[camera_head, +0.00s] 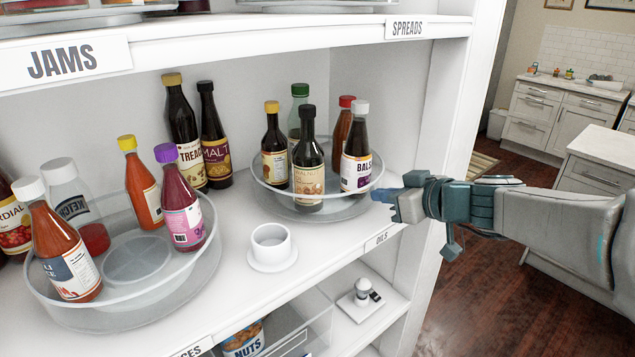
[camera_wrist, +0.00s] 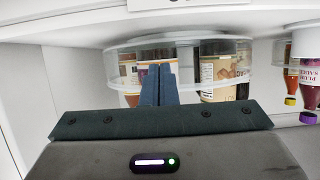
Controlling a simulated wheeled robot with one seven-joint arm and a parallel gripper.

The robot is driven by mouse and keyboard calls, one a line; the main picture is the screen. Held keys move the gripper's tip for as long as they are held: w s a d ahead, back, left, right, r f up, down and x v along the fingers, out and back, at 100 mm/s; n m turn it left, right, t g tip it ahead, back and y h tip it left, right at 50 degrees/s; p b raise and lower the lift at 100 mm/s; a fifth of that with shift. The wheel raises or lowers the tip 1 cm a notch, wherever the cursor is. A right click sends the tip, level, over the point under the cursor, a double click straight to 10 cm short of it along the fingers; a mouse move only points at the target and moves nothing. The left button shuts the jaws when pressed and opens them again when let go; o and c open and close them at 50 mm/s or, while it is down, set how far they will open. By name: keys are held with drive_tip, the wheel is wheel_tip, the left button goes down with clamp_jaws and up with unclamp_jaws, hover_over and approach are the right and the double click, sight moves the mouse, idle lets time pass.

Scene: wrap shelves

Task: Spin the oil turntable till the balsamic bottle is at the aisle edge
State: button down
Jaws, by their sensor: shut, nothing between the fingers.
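The clear round oil turntable (camera_head: 335,211) stands on the shelf above the OILS label and holds several bottles. The balsamic bottle (camera_head: 357,160), dark with a white cap and a "BALS" label, stands upright at its right side. A dark bottle with a black cap (camera_head: 308,170) stands at the turntable's front. My gripper (camera_head: 382,195) is shut and empty, its fingertips at the turntable's right front rim, below the balsamic bottle. In the upside-down wrist view, the shut fingers (camera_wrist: 158,86) overlap the turntable rim (camera_wrist: 122,56); I cannot tell whether they touch it.
A white cup on a saucer (camera_head: 271,245) stands left of the oil turntable. Another turntable (camera_head: 150,295) with sauce bottles is farther left. The shelf's white upright (camera_head: 455,110) is close behind my gripper. Open floor (camera_head: 490,290) lies to the right.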

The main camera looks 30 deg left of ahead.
sight(352, 208)
drive_tip(key=shift+s+a+b, duration=0.15)
drive_tip(key=shift+s+b, duration=0.35)
drive_tip(key=shift+s, duration=0.2)
drive_tip(key=shift+s+a+b, duration=0.15)
drive_tip(key=shift+s+b, duration=0.3)
drive_tip(key=shift+s, duration=0.2)
drive_tip(key=shift+s+a+b, duration=0.75)
drive_tip(key=shift+s+b, duration=0.05)
drive_tip(key=shift+s, duration=0.3)
drive_tip(key=shift+s+d+f+b, duration=0.15)
drive_tip(key=shift+s+d+b, duration=0.15)
drive_tip(key=shift+d+b, duration=0.35)
drive_tip(key=shift+s+d+b, duration=0.6)
drive_tip(key=shift+d+b, duration=0.2)
